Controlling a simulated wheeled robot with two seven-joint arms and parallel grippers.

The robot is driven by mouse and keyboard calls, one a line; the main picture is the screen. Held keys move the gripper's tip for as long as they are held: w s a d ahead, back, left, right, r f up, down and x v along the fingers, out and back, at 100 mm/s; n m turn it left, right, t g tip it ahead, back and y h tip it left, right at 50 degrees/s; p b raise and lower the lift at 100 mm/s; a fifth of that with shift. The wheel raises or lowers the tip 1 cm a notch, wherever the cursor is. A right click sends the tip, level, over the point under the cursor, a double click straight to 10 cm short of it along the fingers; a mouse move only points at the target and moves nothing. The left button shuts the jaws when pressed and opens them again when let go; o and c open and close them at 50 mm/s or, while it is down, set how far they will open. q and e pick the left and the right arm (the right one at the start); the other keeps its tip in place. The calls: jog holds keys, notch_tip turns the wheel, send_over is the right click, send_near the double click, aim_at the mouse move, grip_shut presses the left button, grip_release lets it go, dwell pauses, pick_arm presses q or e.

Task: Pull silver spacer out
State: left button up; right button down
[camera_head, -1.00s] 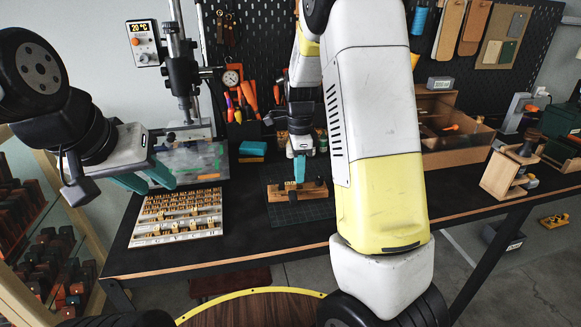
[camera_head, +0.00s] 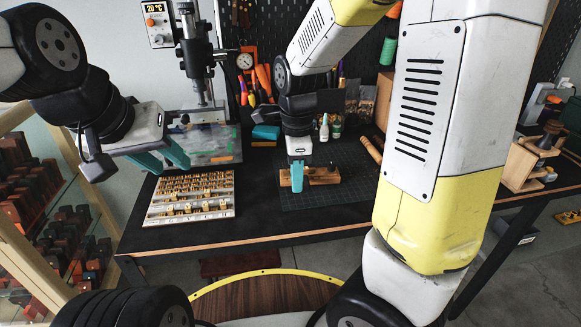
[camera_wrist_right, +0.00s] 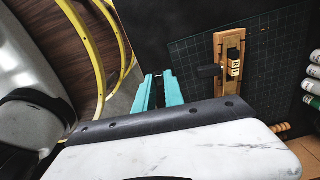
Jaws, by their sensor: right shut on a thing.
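The wooden type holder (camera_head: 325,176) lies on the dark green cutting mat (camera_head: 350,200). In the right wrist view the holder (camera_wrist_right: 229,47) carries a short row of brass letter type (camera_wrist_right: 236,68) with a dark piece beside it. My right gripper (camera_head: 297,188) is in front of the holder's left part in the head view. In the wrist view its teal fingers (camera_wrist_right: 158,75) stand apart from the holder, nearly together, with a small greyish piece between the tips. This looks like the silver spacer, though it is too small to be certain. My left gripper (camera_head: 165,165) is open and empty above the type tray.
A type tray (camera_head: 153,217) with rows of brass letters lies left of the mat. Behind it stands the press (camera_head: 205,117). A wooden-handled tool (camera_head: 370,148) and small bottles (camera_head: 336,128) are behind the mat. The mat's front right is clear.

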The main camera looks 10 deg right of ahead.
jog(key=shift+r, duration=1.35)
